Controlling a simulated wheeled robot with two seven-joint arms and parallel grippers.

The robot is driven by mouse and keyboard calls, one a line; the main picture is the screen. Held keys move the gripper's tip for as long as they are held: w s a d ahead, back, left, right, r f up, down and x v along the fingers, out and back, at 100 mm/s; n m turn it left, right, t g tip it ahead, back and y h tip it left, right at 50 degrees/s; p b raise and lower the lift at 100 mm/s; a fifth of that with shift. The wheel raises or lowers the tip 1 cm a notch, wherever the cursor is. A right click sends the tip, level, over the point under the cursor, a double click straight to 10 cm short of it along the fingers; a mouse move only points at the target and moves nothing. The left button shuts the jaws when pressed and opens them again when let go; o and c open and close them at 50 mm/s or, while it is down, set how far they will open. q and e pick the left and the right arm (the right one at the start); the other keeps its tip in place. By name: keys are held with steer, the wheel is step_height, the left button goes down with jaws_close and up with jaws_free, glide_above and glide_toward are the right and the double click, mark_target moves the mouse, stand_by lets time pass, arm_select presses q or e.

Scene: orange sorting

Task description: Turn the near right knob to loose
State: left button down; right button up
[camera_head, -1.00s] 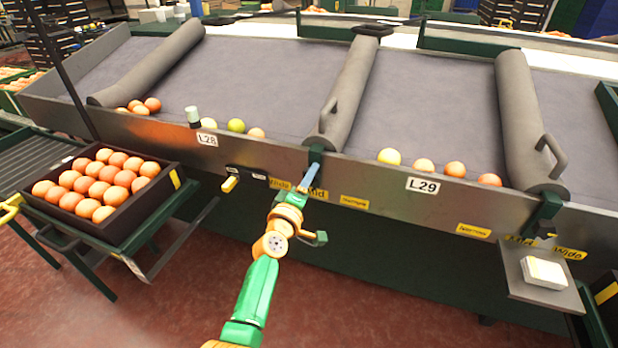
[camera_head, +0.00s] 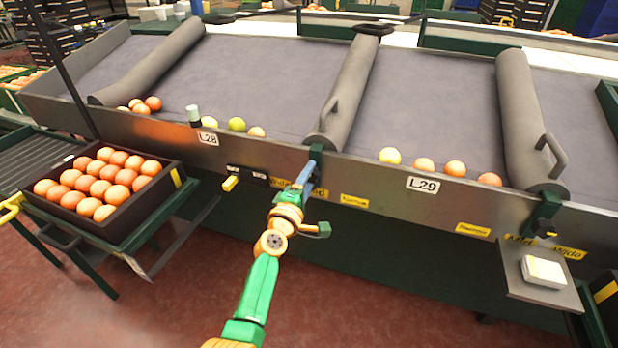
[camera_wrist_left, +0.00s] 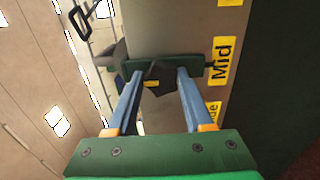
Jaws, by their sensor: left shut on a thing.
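A dark knob (camera_wrist_left: 158,77) sits on the green clamp (camera_wrist_left: 106,62) at the near end of the middle grey divider (camera_head: 350,85). My left gripper (camera_wrist_left: 157,80) is shut on this knob, with one blue finger on each side. In the head view my left gripper (camera_head: 309,172) reaches the clamp from below and hides the knob. Another dark knob (camera_head: 545,229) sits on the green clamp at the near end of the right divider (camera_head: 522,115); nothing touches it. My right gripper is not in view.
Yellow labels, one reading Mid (camera_wrist_left: 222,62), line the metal front wall (camera_head: 400,178). Oranges and yellow-green fruit lie behind it. A dark crate of oranges (camera_head: 146,192) stands at left. A small shelf (camera_head: 520,283) with a white block juts out at right.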

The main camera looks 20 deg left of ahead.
arm_select(q)
steer(key=shift+c, duration=1.4)
jaws_free()
steer(key=s+p, duration=0.1)
steer(key=s, duration=0.6)
steer(key=shift+a+p, duration=0.15)
steer(key=shift+p, duration=0.25)
steer(key=shift+f, duration=0.1)
